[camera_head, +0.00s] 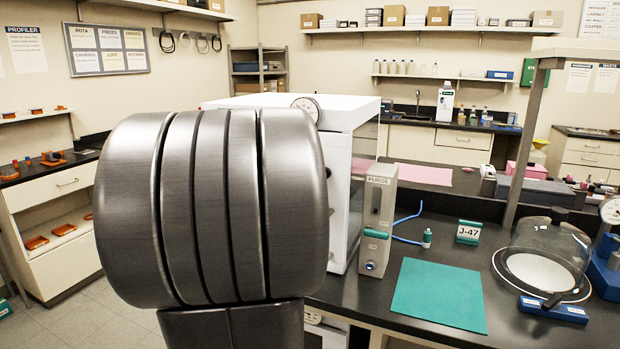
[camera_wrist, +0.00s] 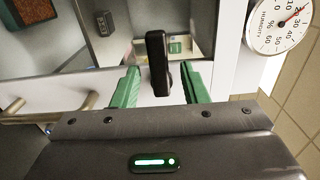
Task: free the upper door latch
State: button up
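The upper door latch (camera_wrist: 157,62) is a black upright lever on the white door frame in the wrist view. My gripper (camera_wrist: 162,84) has green fingers, one on each side of the latch. A gap shows between the latch and each finger, so the gripper looks open around it, not clamped. The white enclosure (camera_head: 338,112) stands on the bench in the head view, largely hidden behind my arm. My gripper and the latch are hidden in the head view. A metal bar handle (camera_wrist: 50,115) shows left of the gripper in the wrist view.
A round humidity dial (camera_wrist: 281,24) is right of the latch. A grey purge unit (camera_head: 377,222) stands close to the enclosure's right side.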

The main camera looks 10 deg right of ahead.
jog(key=v, duration=1.3)
jog(key=shift+s+a, duration=0.25)
jog(key=shift+s, duration=0.1)
